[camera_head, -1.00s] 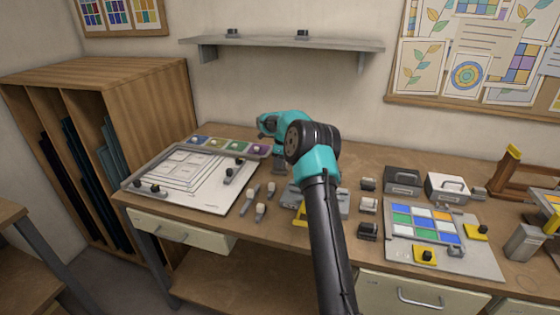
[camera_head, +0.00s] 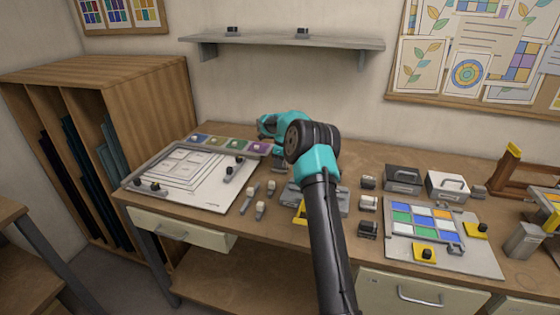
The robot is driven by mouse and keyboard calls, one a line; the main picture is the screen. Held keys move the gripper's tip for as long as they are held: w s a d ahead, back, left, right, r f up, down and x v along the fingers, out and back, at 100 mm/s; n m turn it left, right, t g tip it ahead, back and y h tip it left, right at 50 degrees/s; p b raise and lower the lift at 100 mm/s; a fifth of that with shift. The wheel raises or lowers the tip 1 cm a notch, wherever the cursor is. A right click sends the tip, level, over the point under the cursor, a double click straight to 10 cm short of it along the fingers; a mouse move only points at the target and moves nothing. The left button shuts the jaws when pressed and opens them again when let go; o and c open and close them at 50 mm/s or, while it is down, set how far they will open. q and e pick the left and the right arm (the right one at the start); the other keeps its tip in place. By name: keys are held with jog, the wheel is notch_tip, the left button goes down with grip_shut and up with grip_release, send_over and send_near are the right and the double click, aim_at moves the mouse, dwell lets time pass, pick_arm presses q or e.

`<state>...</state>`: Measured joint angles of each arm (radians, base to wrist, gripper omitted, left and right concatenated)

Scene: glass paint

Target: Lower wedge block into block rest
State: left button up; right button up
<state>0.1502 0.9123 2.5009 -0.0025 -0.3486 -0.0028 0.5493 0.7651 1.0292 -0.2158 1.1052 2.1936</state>
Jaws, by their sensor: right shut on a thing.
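My right arm comes in from the bottom centre. Its gripper (camera_head: 279,161) hangs just past the teal wrist, above the middle of the bench. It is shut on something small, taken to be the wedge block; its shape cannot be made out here. Behind the forearm is a grey fixture (camera_head: 290,194) with a yellow part (camera_head: 300,213) at its front. The forearm hides its middle, and I cannot tell for certain whether it is the block rest. The gripper is behind this fixture in the picture. My left gripper is not in view.
Several white-topped pieces (camera_head: 260,210) stand left of the fixture. A drawing board (camera_head: 222,202) lies at left. Small dark-and-white blocks (camera_head: 368,203), two handled boxes (camera_head: 403,181) and a coloured glass panel (camera_head: 423,222) are to the right. A shelf (camera_head: 270,42) hangs above.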

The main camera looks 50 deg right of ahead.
jog(key=shift+f, duration=0.25)
jog(key=o, duration=1)
jog(key=shift+r, duration=3.45)
